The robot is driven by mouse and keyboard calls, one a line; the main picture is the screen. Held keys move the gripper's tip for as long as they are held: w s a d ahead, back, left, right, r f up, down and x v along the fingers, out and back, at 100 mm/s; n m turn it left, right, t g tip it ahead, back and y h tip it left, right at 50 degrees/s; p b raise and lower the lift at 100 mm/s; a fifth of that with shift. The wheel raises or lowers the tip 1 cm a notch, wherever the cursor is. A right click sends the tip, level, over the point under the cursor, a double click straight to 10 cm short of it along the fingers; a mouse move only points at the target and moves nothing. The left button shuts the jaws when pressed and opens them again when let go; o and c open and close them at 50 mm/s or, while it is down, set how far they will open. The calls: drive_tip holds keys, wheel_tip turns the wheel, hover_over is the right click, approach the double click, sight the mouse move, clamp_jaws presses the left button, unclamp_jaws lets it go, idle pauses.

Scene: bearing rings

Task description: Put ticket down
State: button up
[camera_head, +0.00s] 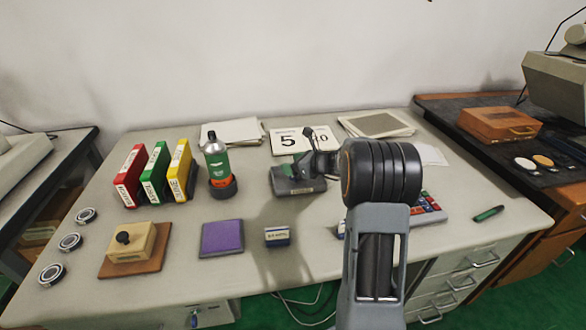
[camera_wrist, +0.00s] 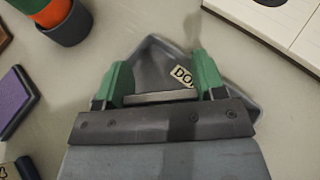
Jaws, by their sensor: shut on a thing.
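My gripper (camera_wrist: 160,92) has green fingers and is shut on the ticket (camera_wrist: 160,97), which shows in the wrist view as a thin pale strip spanning the gap between them. The ticket is seen nearly edge-on, and its face is hidden. Beyond and below it is a dark grey tray (camera_wrist: 150,58) with a pale label starting "DO"; the rest of the label is covered by a finger. In the head view the gripper (camera_head: 302,166) is over the same grey tray (camera_head: 285,189). I cannot tell whether the ticket touches the tray.
An orange-and-green spray bottle (camera_head: 216,160) stands in a dark holder left of the tray. A calendar (camera_head: 284,142) lies behind it. A purple pad (camera_head: 222,238) and a small blue-and-white box (camera_head: 277,236) are in front. Red, green and yellow binders (camera_head: 155,172) stand at left.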

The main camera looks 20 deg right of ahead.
drive_tip(key=shift+f, duration=0.55)
drive_tip(key=shift+f, duration=0.1)
drive_tip(key=shift+f, duration=0.15)
drive_tip(key=o, duration=1)
drive_tip(key=shift+c, duration=0.2)
drive_tip(key=shift+r, duration=0.35)
drive_tip(key=p+v, duration=0.1)
drive_tip(key=v, duration=1.1)
drive_tip(key=shift+p, duration=0.3)
drive_tip(key=shift+f, duration=0.15)
